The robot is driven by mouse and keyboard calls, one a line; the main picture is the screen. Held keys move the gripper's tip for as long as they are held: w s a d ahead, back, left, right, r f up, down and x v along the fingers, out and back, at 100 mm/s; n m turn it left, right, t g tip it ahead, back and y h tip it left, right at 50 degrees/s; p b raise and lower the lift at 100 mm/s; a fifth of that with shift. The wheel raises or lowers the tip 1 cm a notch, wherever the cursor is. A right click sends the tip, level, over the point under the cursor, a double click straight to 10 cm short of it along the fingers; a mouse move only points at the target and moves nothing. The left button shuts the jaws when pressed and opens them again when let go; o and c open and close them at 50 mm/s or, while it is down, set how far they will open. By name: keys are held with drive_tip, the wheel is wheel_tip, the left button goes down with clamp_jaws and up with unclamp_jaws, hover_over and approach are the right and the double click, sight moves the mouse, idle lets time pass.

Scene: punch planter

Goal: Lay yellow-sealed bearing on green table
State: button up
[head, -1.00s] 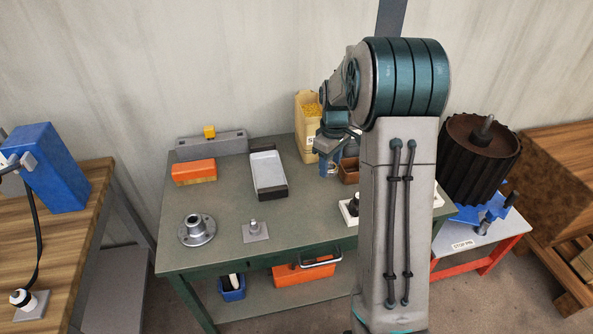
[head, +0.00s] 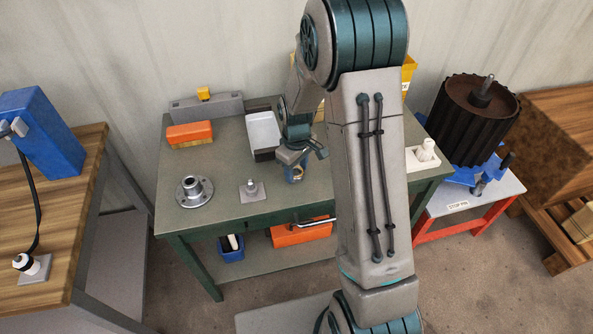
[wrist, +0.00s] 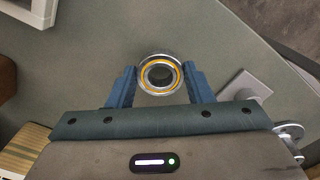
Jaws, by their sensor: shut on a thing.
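The yellow-sealed bearing (wrist: 160,75) is a metal ring with a yellow band, seen in the wrist view between the two blue fingers of my gripper (wrist: 160,86). My gripper is shut on it. In the head view my gripper (head: 295,172) is over the front middle of the green table (head: 225,188), and the bearing shows there only as a small ring at the fingertips. I cannot tell for sure whether the bearing touches the tabletop.
On the table, a flanged hub (head: 194,191) and a small plate with a post (head: 252,190) stand left of my gripper. An orange block (head: 189,134), a white tray (head: 263,131) and a grey bar (head: 222,106) are behind. A white holder (head: 422,157) is at right.

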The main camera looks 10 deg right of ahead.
drive_tip(key=shift+f, duration=0.55)
drive_tip(key=shift+f, duration=0.2)
drive_tip(key=o, duration=1.1)
drive_tip(key=shift+c, duration=0.2)
drive_tip(key=shift+r, duration=0.15)
wheel_tip(320, 180, up, 11)
drive_tip(key=p, duration=0.1)
drive_tip(key=s+r+m+t, duration=0.1)
drive_tip(key=s+r+m, duration=0.2)
drive_tip(key=s, duration=0.7)
drive_tip(key=s+r+m+t, duration=0.1)
drive_tip(key=s+r+m, duration=0.3)
drive_tip(key=s+r, duration=0.3)
drive_tip(key=s, duration=0.3)
drive_tip(key=shift+s+r, duration=0.15)
drive_tip(key=shift+s, duration=0.25)
